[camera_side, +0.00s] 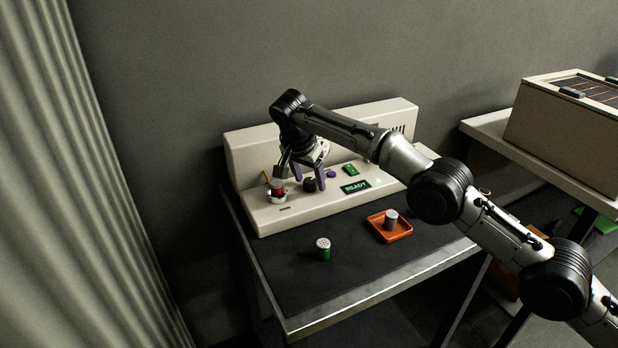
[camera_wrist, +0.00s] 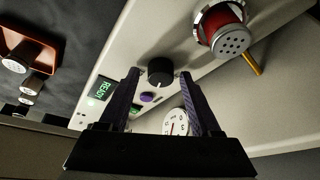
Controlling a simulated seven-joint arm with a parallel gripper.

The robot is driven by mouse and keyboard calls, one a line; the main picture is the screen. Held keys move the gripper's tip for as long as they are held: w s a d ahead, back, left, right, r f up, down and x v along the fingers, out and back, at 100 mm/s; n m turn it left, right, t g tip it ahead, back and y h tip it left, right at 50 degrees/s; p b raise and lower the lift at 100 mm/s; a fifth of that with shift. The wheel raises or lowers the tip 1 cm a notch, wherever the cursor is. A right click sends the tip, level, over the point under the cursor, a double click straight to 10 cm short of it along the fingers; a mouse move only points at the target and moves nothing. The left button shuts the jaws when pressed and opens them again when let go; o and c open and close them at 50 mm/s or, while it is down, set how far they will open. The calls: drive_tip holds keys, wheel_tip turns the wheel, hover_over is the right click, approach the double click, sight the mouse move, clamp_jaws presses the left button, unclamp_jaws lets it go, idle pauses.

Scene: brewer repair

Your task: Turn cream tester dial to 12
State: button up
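The cream tester (camera_side: 330,205) stands on the dark table, with a lit green READY display (camera_side: 355,187). It also shows in the wrist view, with its display (camera_wrist: 101,90). Its black dial (camera_side: 310,185) sits on the front deck and shows in the wrist view (camera_wrist: 160,71). A pale pointer mark seems to face down in that view; the scale numbers cannot be read. My gripper (camera_side: 309,177) is open, its purple fingers to either side of the dial as seen in the wrist view (camera_wrist: 160,78). I cannot tell whether they touch the dial.
A red canister (camera_side: 277,187) sits in a holder left of the dial. A purple button (camera_wrist: 147,97) and a round white gauge (camera_wrist: 175,122) are nearby. An orange tray (camera_side: 403,232) holds a grey-topped canister. A green canister (camera_side: 323,250) stands on the table front.

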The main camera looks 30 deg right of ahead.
idle(0.5)
drive_tip(key=n+y, duration=0.1)
drive_tip(key=n, duration=0.2)
drive_tip(key=n+t+y, duration=0.1)
drive_tip(key=n, duration=0.2)
drive_tip(key=shift+s+d+t, duration=0.15)
drive_tip(key=shift+d+t, duration=0.05)
drive_tip(key=shift+t, duration=0.1)
drive_tip(key=n+y, duration=0.1)
drive_tip(key=n, duration=0.1)
drive_tip(key=n+y, duration=0.1)
drive_tip(key=n, duration=0.4)
drive_tip(key=shift+d+y, duration=0.25)
drive_tip(key=shift+y, duration=0.15)
drive_tip(key=w+d+v, duration=0.1)
drive_tip(key=d+v, duration=0.1)
drive_tip(key=v, duration=1.7)
drive_tip(key=shift+s+d+r+m+t, duration=0.1)
drive_tip(key=shift+s+d+r+t, duration=0.25)
drive_tip(key=shift+s+d+r, duration=0.8)
drive_tip(key=shift+s+d+r+m+t, duration=0.1)
drive_tip(key=shift+s+d+r+t, duration=0.4)
drive_tip(key=shift+s+r, duration=1.15)
drive_tip(key=shift+s+d+r+m+t, duration=0.1)
drive_tip(key=shift+s+d+r+t, duration=0.05)
drive_tip(key=shift+s+d+r, duration=1.1)
drive_tip(key=shift+a+r, duration=0.2)
drive_tip(key=shift+r, duration=0.05)
